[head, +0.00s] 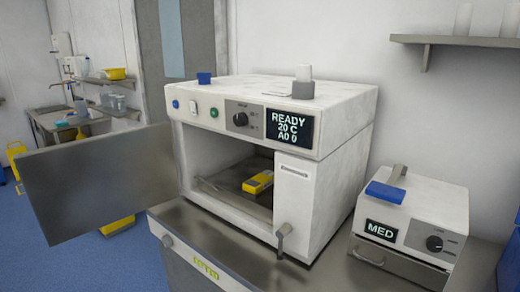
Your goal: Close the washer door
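The washer (345,110) is a white box-shaped machine on a metal-topped cabinet. Its display (288,128) reads "READY 20 C A0 0". The washer door (98,184) is a grey metal panel. It stands wide open, swung out to the left of the opening. Inside the chamber, a yellow and dark device (258,182) lies on a dark tray or rack (217,184). A white panel with a handle (283,230) is at the right of the opening. Neither of my grippers is in view.
A smaller white unit marked "MED" (420,217) stands at the right with a blue item (386,192) on top. A sink counter (65,120) is at the back left. Blue floor shows at left.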

